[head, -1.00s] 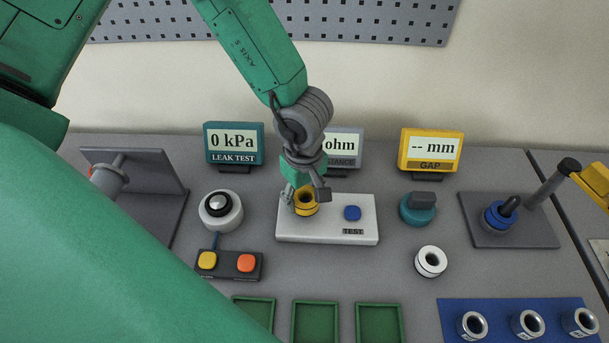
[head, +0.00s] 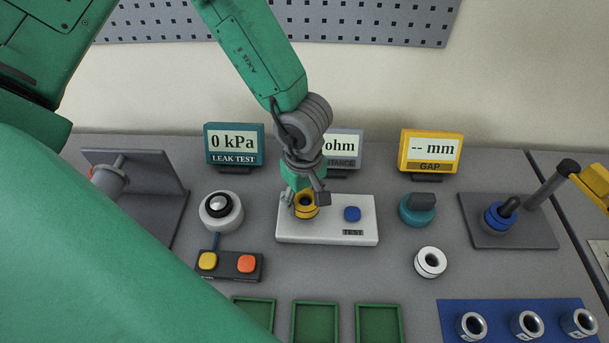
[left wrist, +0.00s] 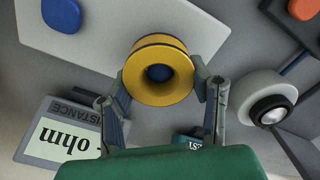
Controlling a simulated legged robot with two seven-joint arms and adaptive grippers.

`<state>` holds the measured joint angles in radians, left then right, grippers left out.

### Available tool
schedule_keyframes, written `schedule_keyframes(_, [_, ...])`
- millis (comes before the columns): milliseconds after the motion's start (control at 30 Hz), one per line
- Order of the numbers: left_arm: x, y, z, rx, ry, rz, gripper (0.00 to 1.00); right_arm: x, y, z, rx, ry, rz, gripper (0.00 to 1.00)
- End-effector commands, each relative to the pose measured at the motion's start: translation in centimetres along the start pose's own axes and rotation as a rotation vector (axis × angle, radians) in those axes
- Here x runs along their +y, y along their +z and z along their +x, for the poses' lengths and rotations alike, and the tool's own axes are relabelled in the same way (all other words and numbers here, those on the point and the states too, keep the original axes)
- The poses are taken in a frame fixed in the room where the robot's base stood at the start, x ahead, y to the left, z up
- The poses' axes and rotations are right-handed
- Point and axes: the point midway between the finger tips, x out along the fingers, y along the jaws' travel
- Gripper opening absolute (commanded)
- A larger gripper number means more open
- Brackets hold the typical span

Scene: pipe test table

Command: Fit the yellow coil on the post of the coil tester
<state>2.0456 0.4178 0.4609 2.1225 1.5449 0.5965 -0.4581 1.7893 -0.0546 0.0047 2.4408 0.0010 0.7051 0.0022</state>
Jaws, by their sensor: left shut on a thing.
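The yellow coil (head: 306,211) is at the left part of the white coil tester (head: 334,236), which has a blue button (head: 352,213) and a TEST label. My left gripper (head: 305,198) reaches down from above and is shut on the coil, one finger on each side. In the left wrist view the coil (left wrist: 159,91) sits between the fingertips of the left gripper (left wrist: 161,84), over the white tester (left wrist: 110,35). The coil's hole looks dark blue inside. The post is not clearly seen, so I cannot tell whether the coil is around it or fully seated. My right gripper is not in view.
The ohm display (head: 346,147) stands behind the tester, partly hidden by my arm. Green trays (head: 315,303) lie in front.

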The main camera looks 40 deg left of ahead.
Motion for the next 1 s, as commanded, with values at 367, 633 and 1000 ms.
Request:
schedule_keyframes(367, [-0.1,-0.1,0.0,0.0,-0.001,0.0,0.15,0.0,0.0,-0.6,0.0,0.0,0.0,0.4])
schedule_keyframes(633, [-0.1,-0.1,0.2,0.0,-0.001,0.0,0.15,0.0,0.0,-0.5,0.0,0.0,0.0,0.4])
schedule_keyframes(1000, [-0.1,-0.1,1.3,0.001,-0.001,0.0,0.14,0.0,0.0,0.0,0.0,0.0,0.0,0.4])
